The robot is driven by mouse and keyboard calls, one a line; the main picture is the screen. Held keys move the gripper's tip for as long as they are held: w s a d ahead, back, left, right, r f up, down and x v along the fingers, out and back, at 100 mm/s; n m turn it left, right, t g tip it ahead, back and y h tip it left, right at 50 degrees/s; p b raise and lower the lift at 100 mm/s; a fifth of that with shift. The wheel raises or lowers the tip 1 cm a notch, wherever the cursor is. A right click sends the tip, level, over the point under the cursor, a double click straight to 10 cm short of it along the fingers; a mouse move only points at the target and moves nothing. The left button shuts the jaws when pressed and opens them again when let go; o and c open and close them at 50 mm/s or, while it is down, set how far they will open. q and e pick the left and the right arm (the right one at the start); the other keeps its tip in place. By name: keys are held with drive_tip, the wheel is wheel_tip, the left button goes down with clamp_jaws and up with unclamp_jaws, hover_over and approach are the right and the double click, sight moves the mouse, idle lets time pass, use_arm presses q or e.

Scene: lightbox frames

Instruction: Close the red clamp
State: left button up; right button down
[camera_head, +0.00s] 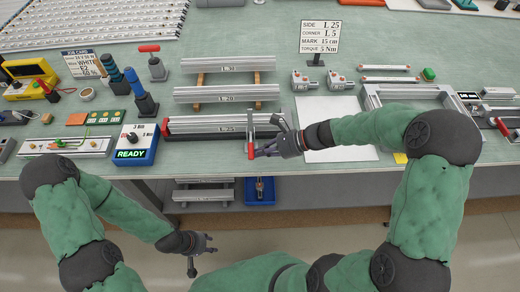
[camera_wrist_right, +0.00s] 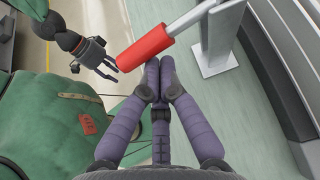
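The red clamp's handle (camera_head: 250,153) hangs at the front of the fixture holding the L 25 rail, near the table's front edge. The handle (camera_wrist_right: 146,55) also shows in the right wrist view, slanting with its lower end over my fingertips. My right gripper (camera_head: 262,152) is beside the handle in the head view. In the right wrist view its purple fingers (camera_wrist_right: 157,72) are together, with tips close to the handle; whether they touch it I cannot tell. My left gripper (camera_head: 203,252) is low in front of the table, open and empty, away from the clamp.
The L 25 rail (camera_head: 219,125) lies behind the clamp. A blue READY box (camera_head: 136,143) stands to its left. A white sheet (camera_head: 335,119) and a metal frame (camera_head: 411,97) lie to the right. A blue bin (camera_head: 260,190) is below the table edge.

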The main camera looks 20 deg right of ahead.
drive_tip(key=shift+s+r+p, duration=0.1)
drive_tip(key=shift+r+p, duration=0.2)
drive_tip(key=shift+p, duration=0.75)
use_arm(q)
wheel_tip(320, 180, up, 21)
drive_tip(key=p, duration=1.8)
drive_tip(key=shift+p, duration=0.35)
use_arm(e)
wheel_tip(320, 180, up, 7)
drive_tip(key=w+m+g+y, duration=0.1)
drive_tip(key=m+g+y, duration=0.1)
drive_tip(key=m+g, duration=0.4)
drive_tip(key=shift+f+m+y, duration=0.2)
drive_tip(key=shift+m+y, duration=0.2)
drive_tip(key=shift+m, duration=0.1)
use_arm(q)
drive_tip(key=shift+r, duration=0.1)
use_arm(e)
drive_tip(key=shift+w+d, duration=0.1)
drive_tip(key=shift+d, duration=0.05)
use_arm(q)
drive_tip(key=shift+r, duration=0.1)
use_arm(e)
drive_tip(key=shift+r, duration=0.15)
